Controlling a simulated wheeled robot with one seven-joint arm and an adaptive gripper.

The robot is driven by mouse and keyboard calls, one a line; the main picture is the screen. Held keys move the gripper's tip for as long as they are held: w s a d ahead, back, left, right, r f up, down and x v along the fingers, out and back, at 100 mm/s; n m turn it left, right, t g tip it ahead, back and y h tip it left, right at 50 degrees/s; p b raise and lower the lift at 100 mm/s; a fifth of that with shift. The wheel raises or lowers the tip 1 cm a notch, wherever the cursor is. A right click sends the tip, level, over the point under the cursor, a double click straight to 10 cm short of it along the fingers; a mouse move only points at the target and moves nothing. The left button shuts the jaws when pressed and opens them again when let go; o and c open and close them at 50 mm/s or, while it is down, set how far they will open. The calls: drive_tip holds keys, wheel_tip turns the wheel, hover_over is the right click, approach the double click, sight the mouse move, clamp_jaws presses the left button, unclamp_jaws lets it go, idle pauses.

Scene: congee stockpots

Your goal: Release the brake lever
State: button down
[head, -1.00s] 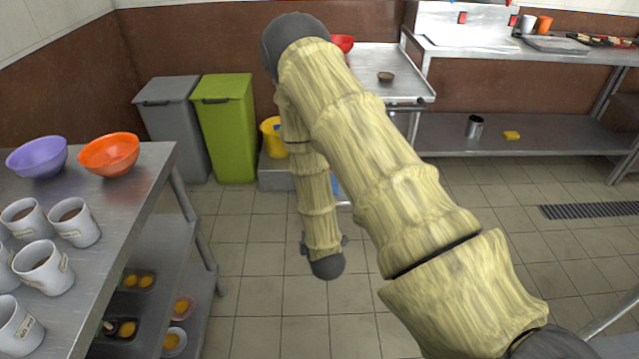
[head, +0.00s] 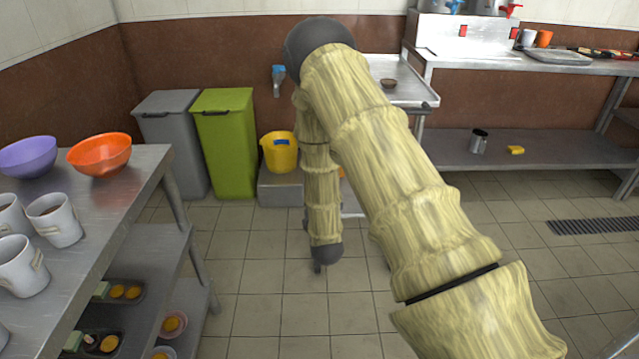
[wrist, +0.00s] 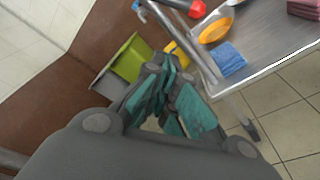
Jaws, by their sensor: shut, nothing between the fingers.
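No part can be clearly made out as the brake lever. A small light-blue and grey fitting (head: 278,80) shows against the brown wall, just left of my arm's upper joint. A blue end of a grey part (wrist: 137,6) shows at the top of the wrist view; I cannot tell whether it is the same fitting. My gripper (wrist: 165,68) is shut and empty, its teal-padded fingers drawn together, left of a steel table (wrist: 262,50) and apart from it. In the head view, my arm hides part of the steel table (head: 412,88) behind it.
Grey bin (head: 172,140), green bin (head: 226,145) and yellow bucket (head: 280,155) stand at the back. A steel table (head: 135,195) with bowls and mugs is at left. The wrist view shows an orange bowl (wrist: 215,31) and blue cloth (wrist: 229,59). Tiled floor (head: 262,275) is clear.

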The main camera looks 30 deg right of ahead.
drive_tip(key=w+d+r+b, duration=0.1)
drive_tip(key=w+d, duration=0.5)
drive_tip(key=shift+w+d+b, duration=0.25)
drive_tip(key=shift+d+b, duration=0.05)
drive_tip(key=shift+b, duration=0.1)
idle(0.5)
drive_tip(key=shift+r, duration=0.1)
